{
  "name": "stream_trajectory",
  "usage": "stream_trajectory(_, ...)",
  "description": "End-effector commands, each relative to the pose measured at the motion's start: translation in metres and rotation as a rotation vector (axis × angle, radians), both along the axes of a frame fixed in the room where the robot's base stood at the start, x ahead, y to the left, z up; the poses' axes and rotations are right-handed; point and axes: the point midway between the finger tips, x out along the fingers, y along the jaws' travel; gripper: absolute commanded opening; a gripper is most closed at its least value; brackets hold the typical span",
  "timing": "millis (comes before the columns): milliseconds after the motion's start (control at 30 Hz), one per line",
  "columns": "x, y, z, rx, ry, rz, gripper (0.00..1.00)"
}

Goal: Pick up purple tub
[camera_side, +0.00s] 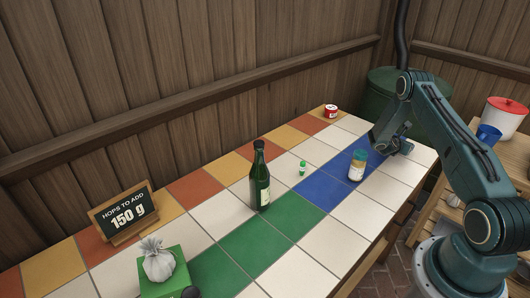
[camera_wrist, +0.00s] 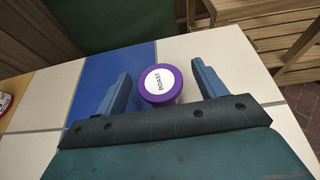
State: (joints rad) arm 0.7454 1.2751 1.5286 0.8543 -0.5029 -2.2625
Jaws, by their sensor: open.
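The purple tub (camera_wrist: 150,97) has a white round top label reading ROAST. In the wrist view it stands on the tiled counter, between the two blue fingers of my gripper (camera_wrist: 164,76). The fingers are apart, with a gap showing on each side of the tub. In the side view my gripper (camera_side: 391,145) is low over the far right end of the counter. I cannot make out the purple tub there; the gripper seems to hide it.
A jar with a teal lid (camera_side: 357,166) stands close left of my gripper. A small green-capped bottle (camera_side: 302,168), a green bottle (camera_side: 260,178) and a red tin (camera_side: 330,111) are farther off. A sign (camera_side: 123,213) reads 150 g. A green bin (camera_side: 383,84) stands behind the counter.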

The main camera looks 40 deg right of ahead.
Motion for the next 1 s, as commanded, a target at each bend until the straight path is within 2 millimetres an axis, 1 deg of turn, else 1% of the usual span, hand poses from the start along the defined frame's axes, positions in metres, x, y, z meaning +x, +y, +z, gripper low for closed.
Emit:
stream_trajectory(167, 0.0, 0.0, 0.0, 0.0, 0.0, 0.0, 0.7)
stream_trajectory(200, 0.0, 0.0, 0.0, 0.0, 0.0, 0.0, 0.69)
stream_trajectory(267, 0.0, 0.0, 0.0, 0.0, 0.0, 0.0, 0.57)
stream_trajectory(300, 0.0, 0.0, 0.0, 0.0, 0.0, 0.0, 0.49)
stream_trajectory(367, 0.0, 0.0, 0.0, 0.0, 0.0, 0.0, 0.37)
stream_trajectory(400, 0.0, 0.0, 0.0, 0.0, 0.0, 0.0, 0.29)
stream_trajectory(433, 0.0, 0.0, 0.0, 0.0, 0.0, 0.0, 0.23)
stream_trajectory(767, 0.0, 0.0, 0.001, -0.001, 0.0, 0.0, 0.22)
stream_trajectory(1000, 0.0, 0.0, 0.011, -0.001, -0.001, 0.0, 0.22)
